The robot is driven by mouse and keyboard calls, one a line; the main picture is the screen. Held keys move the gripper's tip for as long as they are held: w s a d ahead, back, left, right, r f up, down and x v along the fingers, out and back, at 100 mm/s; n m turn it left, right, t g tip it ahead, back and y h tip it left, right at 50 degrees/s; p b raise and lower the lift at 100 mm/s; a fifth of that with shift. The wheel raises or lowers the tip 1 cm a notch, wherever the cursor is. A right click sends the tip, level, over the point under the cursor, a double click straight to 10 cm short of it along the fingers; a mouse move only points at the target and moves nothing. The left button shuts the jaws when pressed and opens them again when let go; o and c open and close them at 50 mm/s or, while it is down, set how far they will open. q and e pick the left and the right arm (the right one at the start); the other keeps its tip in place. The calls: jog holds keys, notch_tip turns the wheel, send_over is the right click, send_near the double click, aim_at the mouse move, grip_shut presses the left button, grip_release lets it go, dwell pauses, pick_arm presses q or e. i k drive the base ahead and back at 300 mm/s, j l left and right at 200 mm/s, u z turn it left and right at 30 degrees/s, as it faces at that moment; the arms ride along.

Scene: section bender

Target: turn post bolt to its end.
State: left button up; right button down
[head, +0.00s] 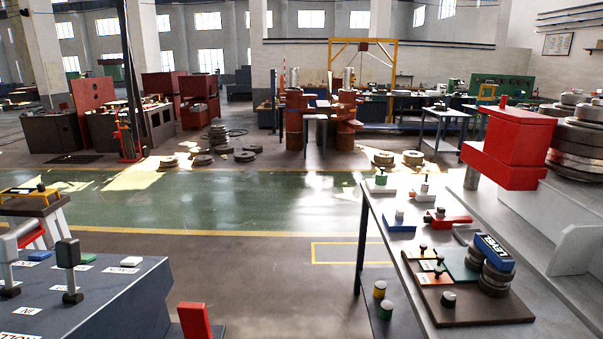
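No part that I can surely tell as the post bolt shows in the head view. A red block (512,143) juts out at the right from the pale machine body (555,215), with a small red knob (503,102) on its top. I cannot tell whether this knob is the post bolt. Neither of my grippers is in view.
A dark console (115,305) with two upright levers (70,268) stands front left. A grey bench (400,262) at the right carries small knobbed parts and a dark board (470,312) with rollers and a blue level (495,252). The green floor lane (240,205) between is clear.

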aim_at(448, 299)
jog(key=l+z, duration=0.1)
jog(key=l, duration=0.3)
jog(key=i+l+z, duration=0.15)
jog(key=l, duration=0.2)
jog(key=l+z, duration=0.1)
jog(key=l, duration=0.3)
jog(key=i+l+z, duration=0.15)
jog(key=l, duration=0.2)
jog(key=i+l+z, duration=0.1)
jog(key=l, duration=0.25)
jog(key=i, duration=0.05)
